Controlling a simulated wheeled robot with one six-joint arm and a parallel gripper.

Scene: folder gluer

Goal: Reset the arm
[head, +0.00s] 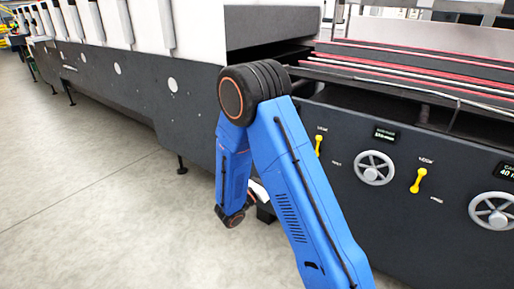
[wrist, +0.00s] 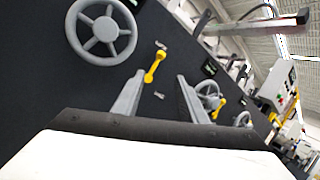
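My blue arm (head: 290,180) rises from the bottom of the head view, bends at a dark round elbow joint, and its forearm (head: 234,165) hangs down in front of the machine. My gripper is mostly hidden behind the arm in the head view; only a small white and dark part shows beside the forearm's lower end. In the wrist view my gripper (wrist: 160,98) has its two grey fingers spread apart with nothing between them. The view is tilted and faces the machine's dark front panel.
The folder gluer's dark side panel (head: 130,85) runs along the back. It carries a grey handwheel (head: 373,168), a yellow lever (head: 418,181) and small displays. A handwheel (wrist: 101,30) and yellow lever (wrist: 155,66) also show in the wrist view. Open floor (head: 90,190) lies at left.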

